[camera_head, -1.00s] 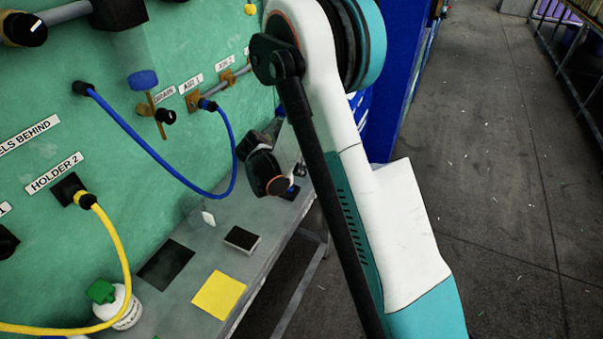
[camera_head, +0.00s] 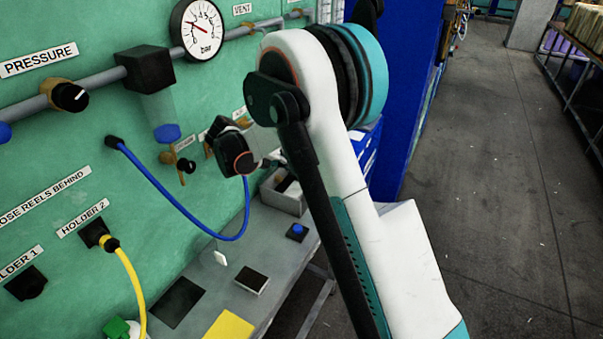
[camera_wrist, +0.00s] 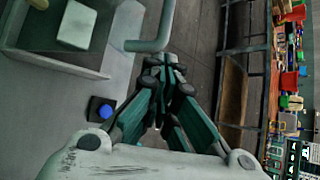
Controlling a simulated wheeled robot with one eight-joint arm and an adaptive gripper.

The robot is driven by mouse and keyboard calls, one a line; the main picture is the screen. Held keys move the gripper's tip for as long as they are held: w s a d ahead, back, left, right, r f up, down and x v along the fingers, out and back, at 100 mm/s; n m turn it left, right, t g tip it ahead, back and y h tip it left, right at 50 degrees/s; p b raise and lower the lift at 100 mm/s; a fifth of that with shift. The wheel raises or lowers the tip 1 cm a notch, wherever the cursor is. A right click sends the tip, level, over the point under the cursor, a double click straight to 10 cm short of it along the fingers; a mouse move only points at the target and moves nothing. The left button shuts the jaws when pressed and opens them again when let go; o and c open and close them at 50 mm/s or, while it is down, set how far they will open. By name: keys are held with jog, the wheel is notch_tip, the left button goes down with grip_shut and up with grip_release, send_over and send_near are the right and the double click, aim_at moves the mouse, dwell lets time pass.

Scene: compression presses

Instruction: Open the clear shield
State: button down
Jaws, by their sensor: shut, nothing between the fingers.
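My gripper (camera_wrist: 160,75) shows in the wrist view with its dark teal fingers closed together and nothing between them. A grey bent bar (camera_wrist: 148,46) lies just beyond the fingertips; I cannot tell whether they touch. A pale see-through panel seems to lie beside the bar, over a grey box (camera_wrist: 62,65) with a white block (camera_wrist: 77,24) in it; I cannot clearly make out the shield's edges or whether it is shut. In the head view the grey box (camera_head: 283,203) stands at the bench's far end, partly hidden by my arm, and my fingers are hard to see.
A blue button (camera_head: 297,230) sits on the bench (camera_head: 222,292) in front of the box. A blue hose (camera_head: 180,205) and a yellow hose (camera_head: 133,280) hang from the green panel (camera_head: 60,140). Open floor (camera_head: 480,180) lies right of my arm.

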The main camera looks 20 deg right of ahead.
jog(key=shift+w+a+r+p, duration=0.4)
jog(key=shift+w+a+r, duration=0.55)
jog(key=shift+w+r, duration=0.25)
